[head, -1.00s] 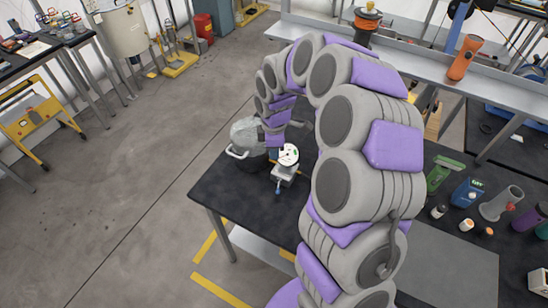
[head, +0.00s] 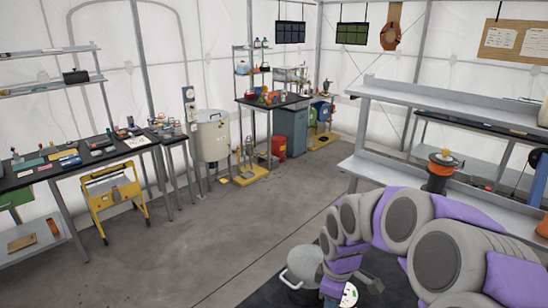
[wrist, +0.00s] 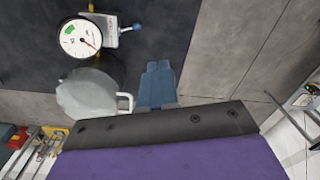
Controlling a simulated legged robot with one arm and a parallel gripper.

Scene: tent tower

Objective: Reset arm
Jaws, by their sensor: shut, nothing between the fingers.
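My gripper (wrist: 158,80) is shut and empty, its blue fingers pressed together in the wrist view. Beside it, to the left, is a grey pot (wrist: 92,92) with a pale lid and a white handle close to the fingers. Above the pot in that view is a round white gauge (wrist: 80,38) with a green patch, on a metal fitting with a blue knob. The fingertips are not clear there.
A grey shelf bench (head: 385,165) with an orange-topped canister (head: 440,170) stands behind my arm. The floor (head: 190,250) between is clear.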

